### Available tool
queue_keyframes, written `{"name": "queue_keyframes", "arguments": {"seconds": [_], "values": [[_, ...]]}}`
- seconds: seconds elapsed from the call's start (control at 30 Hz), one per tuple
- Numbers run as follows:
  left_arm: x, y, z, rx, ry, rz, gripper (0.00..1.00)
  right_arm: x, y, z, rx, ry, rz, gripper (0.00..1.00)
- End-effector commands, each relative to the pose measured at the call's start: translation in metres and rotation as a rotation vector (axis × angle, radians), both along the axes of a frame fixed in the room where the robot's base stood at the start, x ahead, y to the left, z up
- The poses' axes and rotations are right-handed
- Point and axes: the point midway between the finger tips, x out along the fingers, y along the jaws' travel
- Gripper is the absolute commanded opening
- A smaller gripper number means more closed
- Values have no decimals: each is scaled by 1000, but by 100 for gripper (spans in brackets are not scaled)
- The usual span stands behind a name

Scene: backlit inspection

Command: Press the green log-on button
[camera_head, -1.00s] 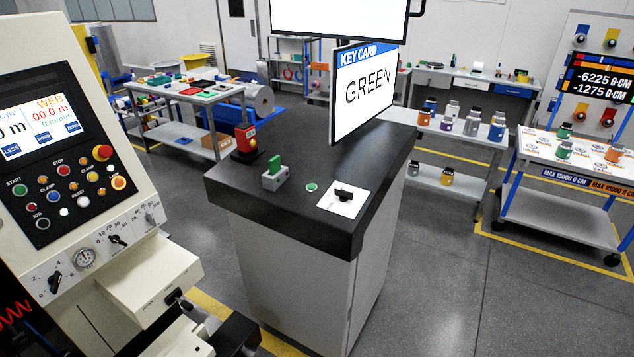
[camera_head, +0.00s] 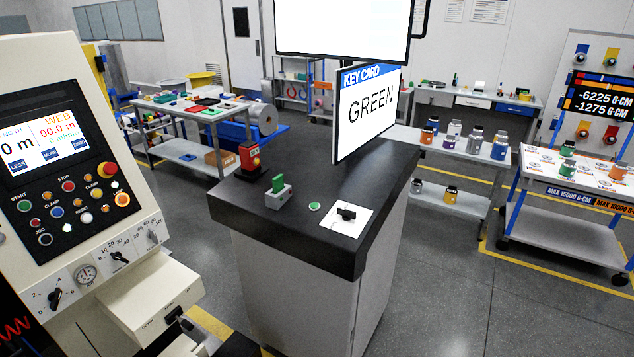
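A small round green button (camera_head: 314,206) sits on the black top of the cabinet (camera_head: 270,232), near its front edge. Left of it stands a grey holder with an upright green key card (camera_head: 278,184). Right of it is a white plate with a black rotary switch (camera_head: 346,213). A sign (camera_head: 366,112) reading "KEY CARD GREEN" stands upright on the cabinet behind the button. Neither of my grippers shows in the head view.
A cream machine console (camera_head: 75,165) with a screen, buttons and dials fills the left side. A large white screen (camera_head: 343,25) hangs above. Grey floor (camera_head: 440,280) is clear at the right front.

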Motion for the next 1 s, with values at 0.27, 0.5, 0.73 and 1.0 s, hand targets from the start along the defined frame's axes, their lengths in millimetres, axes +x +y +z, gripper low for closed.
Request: {"name": "queue_keyframes", "arguments": {"seconds": [0.27,0.5,0.73,1.0], "values": [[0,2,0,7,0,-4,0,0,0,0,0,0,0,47],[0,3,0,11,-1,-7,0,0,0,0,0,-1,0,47],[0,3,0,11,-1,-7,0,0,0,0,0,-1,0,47],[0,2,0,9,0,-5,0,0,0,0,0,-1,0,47]]}}
